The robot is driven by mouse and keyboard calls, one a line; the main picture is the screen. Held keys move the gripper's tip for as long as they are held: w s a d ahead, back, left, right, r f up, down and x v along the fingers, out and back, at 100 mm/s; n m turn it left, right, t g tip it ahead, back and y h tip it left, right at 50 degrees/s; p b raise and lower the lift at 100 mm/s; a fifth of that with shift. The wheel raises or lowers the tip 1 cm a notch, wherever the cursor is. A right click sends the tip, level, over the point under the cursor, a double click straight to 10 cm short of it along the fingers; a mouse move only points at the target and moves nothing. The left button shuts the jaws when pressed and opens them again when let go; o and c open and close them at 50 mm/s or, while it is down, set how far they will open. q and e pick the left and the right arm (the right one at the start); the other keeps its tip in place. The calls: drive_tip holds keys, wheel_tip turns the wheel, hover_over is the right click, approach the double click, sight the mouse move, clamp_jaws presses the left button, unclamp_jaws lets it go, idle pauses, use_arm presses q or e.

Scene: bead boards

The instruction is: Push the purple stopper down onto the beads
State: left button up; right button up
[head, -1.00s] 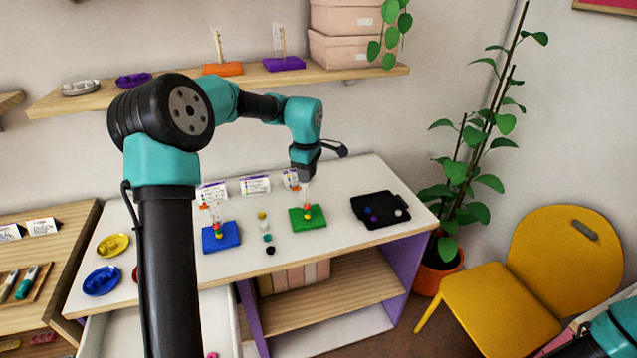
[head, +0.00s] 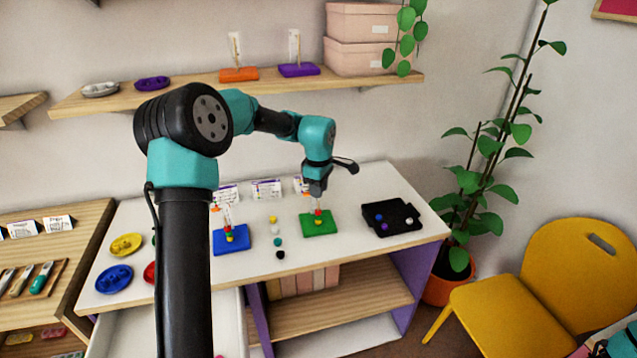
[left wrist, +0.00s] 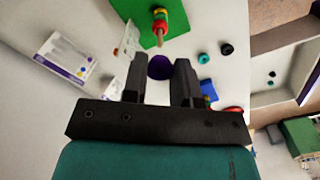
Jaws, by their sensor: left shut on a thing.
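The purple stopper (left wrist: 160,67) shows as a round disc between the two fingers of my left gripper (left wrist: 162,75) in the left wrist view. My left gripper is shut on it. In the head view, my left gripper (head: 316,192) points down above the green board (head: 329,229), and the stopper cannot be made out there. A short stack of coloured beads (head: 318,214) sits on the green board's rod; the stack also shows in the left wrist view (left wrist: 160,21), with red, yellow and green. My right gripper is out of view.
A blue board (head: 229,247) with beads stands to the left. Several loose beads, including a black one (head: 281,255), lie between the boards. A black tray (head: 375,212) stands to the right. Cards (head: 267,189) stand behind. A yellow dish (head: 125,244) and a blue dish (head: 115,278) are at left.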

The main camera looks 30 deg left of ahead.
use_arm(q)
drive_tip(key=shift+f, duration=0.75)
drive_tip(key=shift+f, duration=2.3)
idle(1.1)
idle(0.3)
drive_tip(key=o, duration=1)
drive_tip(key=shift+c, duration=0.2)
drive_tip(key=shift+r, duration=0.1)
wheel_tip(320, 180, up, 17)
drive_tip(key=shift+r, duration=0.2)
idle(0.4)
